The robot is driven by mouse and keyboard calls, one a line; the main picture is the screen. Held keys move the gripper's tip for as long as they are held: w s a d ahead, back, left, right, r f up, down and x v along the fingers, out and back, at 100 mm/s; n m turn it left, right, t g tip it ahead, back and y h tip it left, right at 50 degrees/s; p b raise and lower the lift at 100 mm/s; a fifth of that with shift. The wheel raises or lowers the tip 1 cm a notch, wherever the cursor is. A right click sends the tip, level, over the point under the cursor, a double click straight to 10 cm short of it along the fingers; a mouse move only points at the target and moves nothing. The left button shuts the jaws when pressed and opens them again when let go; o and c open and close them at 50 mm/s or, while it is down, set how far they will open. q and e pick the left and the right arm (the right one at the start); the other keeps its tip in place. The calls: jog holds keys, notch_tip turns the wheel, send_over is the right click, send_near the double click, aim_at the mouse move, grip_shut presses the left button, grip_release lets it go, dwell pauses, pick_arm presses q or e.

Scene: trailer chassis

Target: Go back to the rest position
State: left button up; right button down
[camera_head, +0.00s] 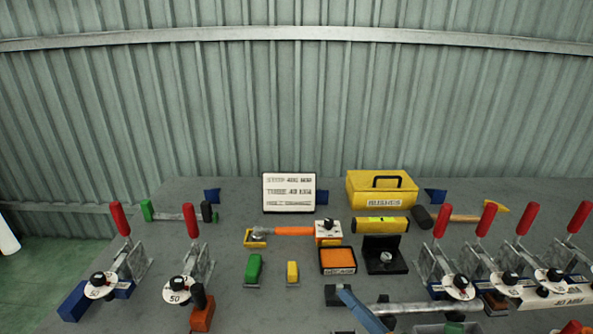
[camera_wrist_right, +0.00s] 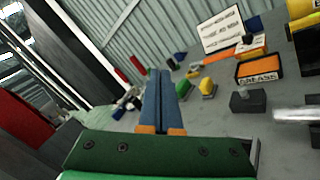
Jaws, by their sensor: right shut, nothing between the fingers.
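My right gripper (camera_head: 345,292) shows at the bottom centre of the head view, its blue fingers reaching over the grey table. In the right wrist view the two blue fingers (camera_wrist_right: 161,75) lie side by side, shut, with nothing between them. A steel tube (camera_head: 425,308) runs beside the right gripper in the head view, partly hidden. My left gripper is not in view.
Red-handled clamps (camera_head: 120,222) stand at the left and right of the table (camera_head: 225,235). An orange grease box (camera_head: 338,260), a yellow bushes box (camera_head: 382,190), a sign (camera_head: 289,190) and hammers (camera_head: 465,217) stand or lie between and behind. A corrugated wall closes the back.

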jog(key=s+d+f+m+g+h, duration=0.1)
jog(key=d+f+m+h, duration=0.8)
jog(key=m, duration=1)
jog(key=s+a+f+m+g+h, duration=0.1)
jog(key=s+f+m+g, duration=0.4)
jog(key=s+m, duration=0.3)
jog(key=s+f+m+g+h, duration=0.1)
jog(key=s+f+m+g, duration=0.45)
jog(key=s, duration=0.35)
jog(key=s+f+g+b, duration=0.2)
jog(key=s+f+b, duration=0.15)
jog(key=f, duration=1.85)
jog(key=s+d+f+g+b, duration=0.1)
jog(key=s+f, duration=0.9)
jog(key=s, duration=0.1)
jog(key=shift+s+d, duration=0.3)
jog(key=shift+s, duration=0.1)
